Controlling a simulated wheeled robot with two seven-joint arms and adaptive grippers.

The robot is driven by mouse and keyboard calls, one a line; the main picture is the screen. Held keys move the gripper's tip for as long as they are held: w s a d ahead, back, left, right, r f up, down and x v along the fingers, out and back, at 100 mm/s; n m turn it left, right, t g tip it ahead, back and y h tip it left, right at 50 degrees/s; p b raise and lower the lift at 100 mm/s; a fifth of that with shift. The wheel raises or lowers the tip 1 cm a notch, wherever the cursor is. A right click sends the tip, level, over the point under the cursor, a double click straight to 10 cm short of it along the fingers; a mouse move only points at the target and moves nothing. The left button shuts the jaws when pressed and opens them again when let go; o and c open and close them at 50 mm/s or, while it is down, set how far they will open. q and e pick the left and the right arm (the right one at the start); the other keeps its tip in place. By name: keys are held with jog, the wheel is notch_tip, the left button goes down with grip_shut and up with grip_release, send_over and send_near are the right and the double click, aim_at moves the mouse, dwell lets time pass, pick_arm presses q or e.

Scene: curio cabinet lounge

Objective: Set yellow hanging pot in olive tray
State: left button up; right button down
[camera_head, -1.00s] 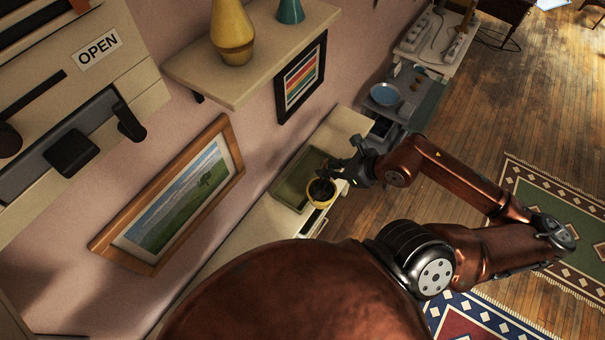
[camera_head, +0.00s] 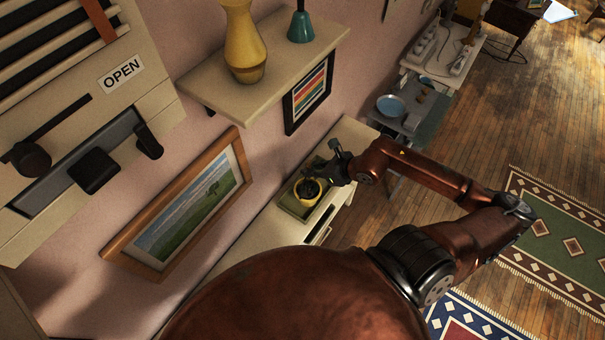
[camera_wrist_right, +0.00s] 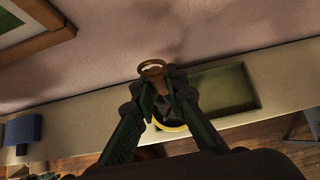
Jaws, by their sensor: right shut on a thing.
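The yellow hanging pot (camera_head: 310,198), dark inside, is over the olive tray (camera_head: 288,207) in the head view. My right gripper (camera_head: 326,168) is at its upper right there. In the right wrist view my right gripper (camera_wrist_right: 155,88) is shut on the pot's hanger, and a brown ring (camera_wrist_right: 152,66) sticks out past the fingertips. Part of the pot's yellow rim (camera_wrist_right: 171,128) shows below the fingers. The tray (camera_wrist_right: 225,88) lies to the right there. I cannot tell whether the pot touches the tray. My left gripper is not in view.
The tray is on a long cream cabinet (camera_head: 262,228) along the pink wall. A shelf with a yellow vase (camera_head: 243,45) and a teal vase (camera_head: 301,27) juts out above. A blue plate (camera_head: 390,104) lies on a grey surface beyond. Framed pictures hang on the wall.

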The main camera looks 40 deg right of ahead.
jog(key=w+f, duration=0.1)
jog(key=f, duration=0.1)
jog(key=w+f+p, duration=0.1)
jog(key=f, duration=0.1)
jog(key=w+f+p, duration=0.1)
jog(key=f, duration=0.1)
jog(key=shift+w+a+f, duration=0.3)
jog(key=shift+w+f, duration=0.05)
jog(key=shift+f, duration=0.25)
jog(key=shift+f, duration=0.15)
jog(key=c, duration=1.9)
grip_release()
jog(key=shift+s, duration=0.1)
jog(key=shift+c, duration=0.2)
